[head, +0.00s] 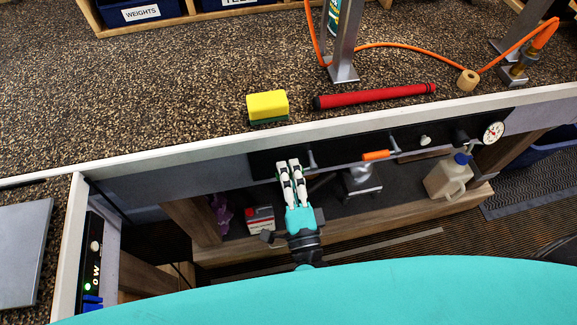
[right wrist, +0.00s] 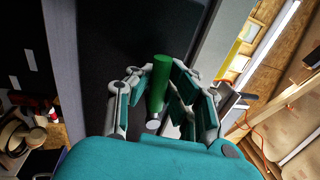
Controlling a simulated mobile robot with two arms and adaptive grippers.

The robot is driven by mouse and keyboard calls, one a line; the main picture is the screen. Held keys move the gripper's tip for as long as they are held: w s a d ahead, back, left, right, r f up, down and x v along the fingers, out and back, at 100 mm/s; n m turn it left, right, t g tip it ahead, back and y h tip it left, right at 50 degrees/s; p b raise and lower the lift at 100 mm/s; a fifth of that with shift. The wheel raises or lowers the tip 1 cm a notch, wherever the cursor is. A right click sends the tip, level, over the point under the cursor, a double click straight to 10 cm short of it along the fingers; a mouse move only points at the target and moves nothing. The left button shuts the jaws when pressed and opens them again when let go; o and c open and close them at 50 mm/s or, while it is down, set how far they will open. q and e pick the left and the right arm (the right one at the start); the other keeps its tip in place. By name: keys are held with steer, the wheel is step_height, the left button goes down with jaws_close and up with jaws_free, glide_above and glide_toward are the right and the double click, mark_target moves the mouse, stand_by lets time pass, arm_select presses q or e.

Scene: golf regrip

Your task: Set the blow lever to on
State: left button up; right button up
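A green lever handle (right wrist: 159,88) stands between the fingers of my right gripper in the right wrist view, with a pale round end toward the camera. My right gripper (right wrist: 155,92) is open, with a gap beside the handle; the right-hand finger is closer to it. In the head view my right gripper (head: 290,170) is at the left part of a black control panel (head: 345,150) under the bench edge and hides the green handle. An orange lever handle (head: 376,155) sits farther right on this panel. I cannot read which lever is blow. My left gripper is not in view.
A gauge (head: 493,132) is at the panel's right end. A red golf grip (head: 375,96) and a yellow-green sponge (head: 267,106) lie on the bench. A white jug (head: 448,178) and a red-and-white can (head: 260,219) stand on the shelf below.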

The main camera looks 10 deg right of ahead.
steer(key=o, duration=0.4)
steer(key=shift+s+d+r, duration=0.1)
steer(key=shift+s+r, duration=0.05)
steer(key=shift+o, duration=0.6)
steer(key=s+f, duration=0.2)
steer(key=s, duration=0.9)
steer(key=shift+s+d, duration=0.15)
steer(key=shift+s, duration=0.15)
steer(key=shift+f, duration=0.1)
steer(key=shift+c, duration=0.5)
